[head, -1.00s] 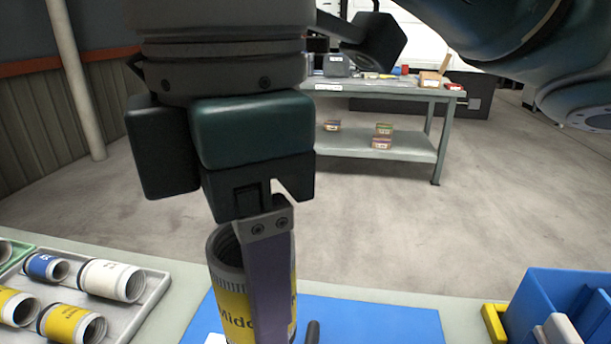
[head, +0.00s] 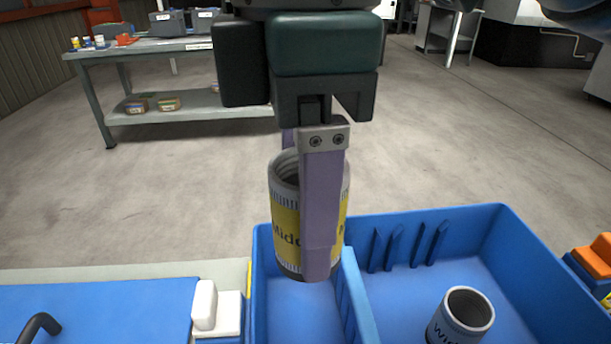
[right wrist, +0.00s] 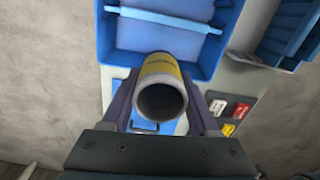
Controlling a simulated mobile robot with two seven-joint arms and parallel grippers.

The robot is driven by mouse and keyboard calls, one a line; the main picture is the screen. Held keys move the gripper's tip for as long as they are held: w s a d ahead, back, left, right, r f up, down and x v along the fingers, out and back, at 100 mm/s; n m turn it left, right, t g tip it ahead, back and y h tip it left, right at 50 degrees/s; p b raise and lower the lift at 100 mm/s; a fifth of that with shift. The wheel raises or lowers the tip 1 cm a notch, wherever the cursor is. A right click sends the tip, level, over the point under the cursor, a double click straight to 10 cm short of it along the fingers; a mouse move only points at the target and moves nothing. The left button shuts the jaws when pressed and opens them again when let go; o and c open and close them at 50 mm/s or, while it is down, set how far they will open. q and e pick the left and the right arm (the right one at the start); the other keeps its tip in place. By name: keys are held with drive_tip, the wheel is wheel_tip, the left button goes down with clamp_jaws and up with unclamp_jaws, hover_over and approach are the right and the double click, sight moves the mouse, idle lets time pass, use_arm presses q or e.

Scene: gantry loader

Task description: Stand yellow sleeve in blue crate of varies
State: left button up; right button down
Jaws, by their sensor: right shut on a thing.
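The yellow sleeve (head: 287,222), with grey ends and lettering starting "Midd", is upright in my right gripper (head: 308,250). That gripper is shut on it, one finger across its near side. In the head view, the sleeve's lower end is over the narrow left compartment of the blue crate (head: 470,228), close to the divider (head: 357,290); contact cannot be told. In the right wrist view the sleeve (right wrist: 162,72) shows its open end between the fingers, with the blue crate (right wrist: 104,45) beyond. My left gripper is not in view.
A blue-banded sleeve (head: 462,316) stands in the crate's wide right compartment. An orange item (head: 596,255) is at the right.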

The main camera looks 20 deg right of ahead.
sight(303, 281)
use_arm(q)
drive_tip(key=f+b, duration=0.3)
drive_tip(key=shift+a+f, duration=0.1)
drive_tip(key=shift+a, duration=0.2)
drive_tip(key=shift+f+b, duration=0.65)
drive_tip(key=shift+b, duration=0.1)
use_arm(e)
wheel_tip(303, 281, down, 20)
drive_tip(key=shift+a+r, duration=0.1)
drive_tip(key=shift+r, duration=0.15)
drive_tip(key=shift+f, duration=0.15)
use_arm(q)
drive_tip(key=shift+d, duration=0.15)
use_arm(e)
drive_tip(key=shift+f, duration=0.1)
drive_tip(key=shift+c, duration=0.7)
unclamp_jaws()
wheel_tip(303, 281, up, 12)
drive_tip(key=p, duration=0.3)
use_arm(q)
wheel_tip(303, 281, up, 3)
